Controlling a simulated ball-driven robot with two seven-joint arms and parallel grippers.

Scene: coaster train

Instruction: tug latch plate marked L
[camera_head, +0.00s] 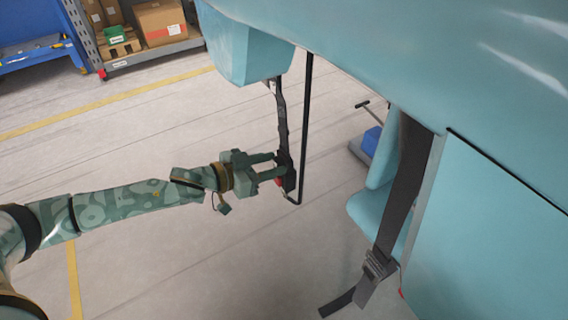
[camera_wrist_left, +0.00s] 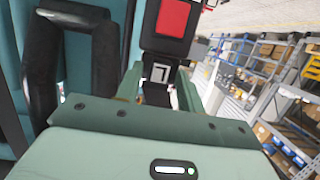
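A black buckle with a red part (camera_head: 281,182) hangs at the lower end of a dark strap (camera_head: 281,115) in the head view. In the left wrist view the buckle's red button (camera_wrist_left: 174,17) is at the top, with a pale metal latch plate (camera_wrist_left: 160,72) below it and dark webbing below that. No L mark is readable. My left gripper (camera_head: 277,165) reaches the buckle from the left, its two fingers apart with the tips at the buckle and plate. Whether they press on it is hidden. My right gripper is not in view.
A thin black bar (camera_head: 306,120) runs down just right of the buckle. The teal car body (camera_head: 490,240) fills the right side, with another loose belt and its adjuster (camera_head: 378,264). Shelving with boxes (camera_head: 160,22) stands far back. Floor on the left is clear.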

